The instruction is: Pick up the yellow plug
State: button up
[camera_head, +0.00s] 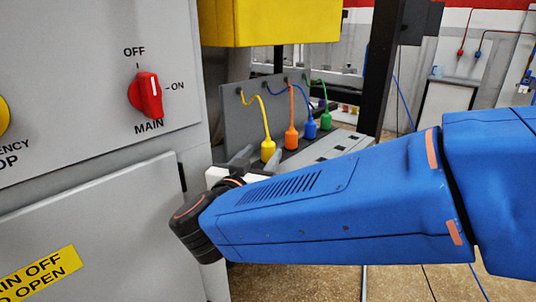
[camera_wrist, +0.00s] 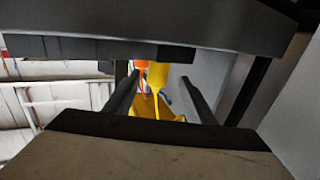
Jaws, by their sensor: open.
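The yellow plug (camera_head: 267,150) stands upright on a grey ledge in the head view, with a yellow cord rising from its top to a grey panel. In the wrist view the yellow plug (camera_wrist: 157,74) shows between the two dark fingers of my gripper (camera_wrist: 160,80), with its yellow cord toward the camera. My gripper (camera_head: 243,160) is open, just left of the yellow plug in the head view and partly hidden by my blue arm. I cannot tell whether the fingertips reach around the plug or stop short of it.
An orange plug (camera_head: 291,138), a blue plug (camera_head: 310,130) and a green plug (camera_head: 326,121) stand in a row beyond the yellow one. The grey panel (camera_head: 232,118) rises behind them. A grey cabinet with a red MAIN switch (camera_head: 148,95) is at left. A yellow box (camera_head: 270,22) overhangs above.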

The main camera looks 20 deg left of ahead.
jog(key=shift+w+d, duration=0.15)
jog(key=shift+w, duration=1.9)
jog(key=shift+w+d, duration=0.1)
jog(key=shift+w, duration=1.9)
jog(key=c, duration=1.2)
